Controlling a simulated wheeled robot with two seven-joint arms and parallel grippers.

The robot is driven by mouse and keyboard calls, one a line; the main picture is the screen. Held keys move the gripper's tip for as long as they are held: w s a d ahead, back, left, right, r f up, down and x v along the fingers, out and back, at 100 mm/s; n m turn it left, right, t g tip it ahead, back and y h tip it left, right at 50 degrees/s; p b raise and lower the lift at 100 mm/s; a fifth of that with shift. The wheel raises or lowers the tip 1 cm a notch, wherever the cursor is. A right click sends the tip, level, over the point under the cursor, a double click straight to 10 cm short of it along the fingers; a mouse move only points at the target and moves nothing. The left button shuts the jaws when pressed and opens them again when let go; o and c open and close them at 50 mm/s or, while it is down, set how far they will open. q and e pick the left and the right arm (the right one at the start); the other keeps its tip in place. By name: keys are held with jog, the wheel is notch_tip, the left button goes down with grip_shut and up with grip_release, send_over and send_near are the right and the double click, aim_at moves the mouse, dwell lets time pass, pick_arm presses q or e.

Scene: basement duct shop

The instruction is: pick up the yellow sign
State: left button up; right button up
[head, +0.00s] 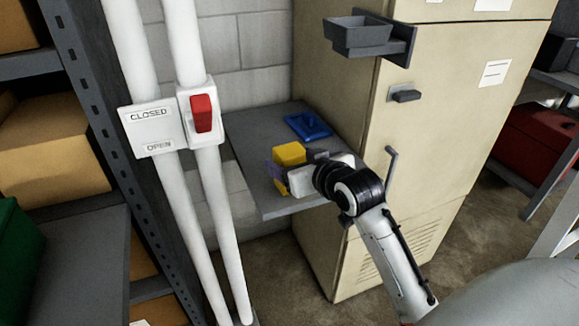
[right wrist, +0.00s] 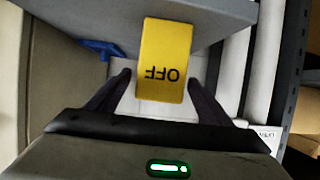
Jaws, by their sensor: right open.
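The yellow sign (head: 289,153) is a small block at the near left part of a grey shelf, beside a beige cabinet. In the right wrist view the sign (right wrist: 165,60) shows the word OFF upside down. My right gripper (head: 292,174) is at the sign, partly hiding it in the head view. In the right wrist view its fingers (right wrist: 160,88) are apart, one on each side of the sign's lower part, with gaps visible. How deep the sign sits between them is hard to tell. My left gripper is not in view.
A blue object (head: 307,126) lies behind the sign on the grey shelf (head: 248,158). White pipes with a red switch (head: 202,114) and a CLOSED/OPEN plate (head: 152,128) stand left. The beige cabinet (head: 440,130), with a grey tray (head: 362,34) and handles, stands right.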

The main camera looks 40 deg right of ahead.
jog(key=shift+x, duration=2.75)
jog(key=c, duration=1.2)
